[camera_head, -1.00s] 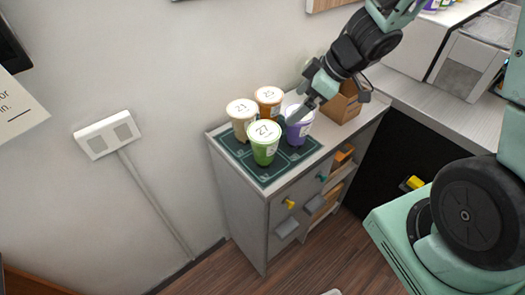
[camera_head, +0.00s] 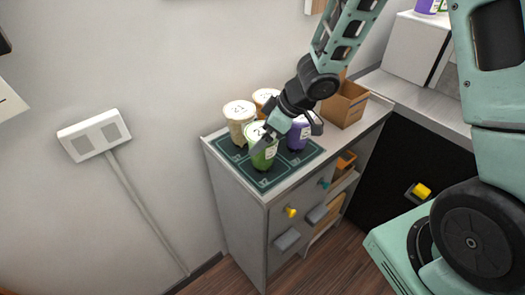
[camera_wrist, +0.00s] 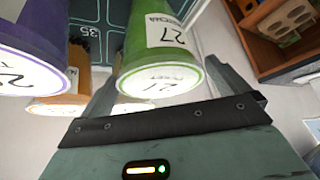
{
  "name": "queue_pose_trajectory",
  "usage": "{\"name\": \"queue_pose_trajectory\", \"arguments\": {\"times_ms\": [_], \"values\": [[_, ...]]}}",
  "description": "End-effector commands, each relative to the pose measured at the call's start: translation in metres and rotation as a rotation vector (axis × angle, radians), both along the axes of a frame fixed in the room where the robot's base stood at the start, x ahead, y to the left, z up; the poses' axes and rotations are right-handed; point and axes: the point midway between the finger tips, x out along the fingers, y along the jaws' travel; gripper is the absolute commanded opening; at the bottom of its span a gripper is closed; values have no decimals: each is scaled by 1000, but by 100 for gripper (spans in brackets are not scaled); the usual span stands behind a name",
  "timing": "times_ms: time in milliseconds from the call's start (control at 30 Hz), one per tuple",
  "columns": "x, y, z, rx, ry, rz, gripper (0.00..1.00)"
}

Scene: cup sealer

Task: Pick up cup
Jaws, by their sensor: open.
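Four lidded cups stand upright on a dark green mat (camera_head: 262,179) on top of a small grey cabinet. The green cup (camera_head: 264,158) is at the front; the purple cup (camera_head: 298,137) is to its right, a cream cup (camera_head: 239,126) to its left, and an orange-brown cup (camera_head: 265,97) behind. My gripper (camera_head: 284,137) is low over the green cup, partly hiding it. In the wrist view, the green cup (camera_wrist: 160,50), labelled 27, lies between the open fingers of my gripper (camera_wrist: 160,74). The purple cup (camera_wrist: 30,50) is outside the left finger. Finger contact cannot be told.
An open cardboard box (camera_head: 345,105) stands on the cabinet (camera_head: 235,205), right of the cups. A wall is close behind the cabinet. A counter (camera_head: 420,105) with a white machine is at the right. The cabinet's drawers have protruding handles and knobs (camera_head: 291,211).

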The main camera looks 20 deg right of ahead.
Motion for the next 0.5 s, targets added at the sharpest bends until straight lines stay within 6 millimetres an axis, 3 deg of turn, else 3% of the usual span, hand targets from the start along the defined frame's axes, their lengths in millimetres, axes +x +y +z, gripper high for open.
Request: {"name": "queue_pose_trajectory", "arguments": {"times_ms": [133,433,500], "values": [[6,9,-18,0,2,2,100],[9,11,-21,-1,-1,0,100],[9,11,-21,-1,-1,0,83]]}}
